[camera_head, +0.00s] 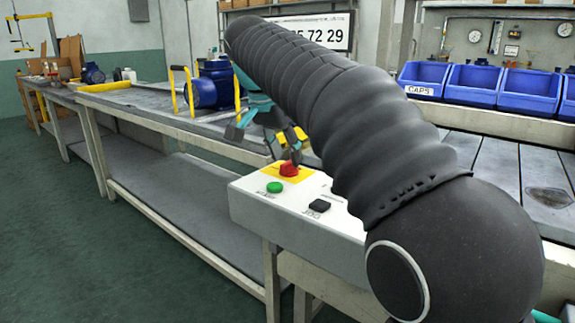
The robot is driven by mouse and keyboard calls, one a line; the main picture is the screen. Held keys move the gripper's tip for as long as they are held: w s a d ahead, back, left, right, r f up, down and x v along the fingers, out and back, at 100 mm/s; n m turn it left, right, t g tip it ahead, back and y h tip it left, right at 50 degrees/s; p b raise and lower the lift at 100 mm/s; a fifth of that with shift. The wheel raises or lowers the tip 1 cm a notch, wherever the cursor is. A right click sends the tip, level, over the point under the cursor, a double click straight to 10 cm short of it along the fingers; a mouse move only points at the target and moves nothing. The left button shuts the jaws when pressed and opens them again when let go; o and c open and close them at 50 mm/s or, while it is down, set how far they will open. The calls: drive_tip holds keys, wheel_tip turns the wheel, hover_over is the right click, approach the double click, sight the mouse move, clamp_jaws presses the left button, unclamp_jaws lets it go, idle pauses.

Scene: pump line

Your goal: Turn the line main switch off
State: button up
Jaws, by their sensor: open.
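The line main switch is a red knob (289,169) on a yellow plate (288,174), on top of the white control box (300,222). Which way the knob's handle points is too small to tell. My gripper (284,148), with dark, teal and yellow parts, is open just above and behind the knob in the picture. Whether a fingertip touches the knob cannot be told. My dark, ribbed arm hides part of the gripper and the right side of the box.
A green START button (274,187) and a black JOG button (320,206) sit in front of the knob. A blue pump (210,87) stands on the bench behind. Blue bins (473,83) line the right back. The floor at left is clear.

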drive_tip(key=shift+x, duration=0.95)
clamp_jaws()
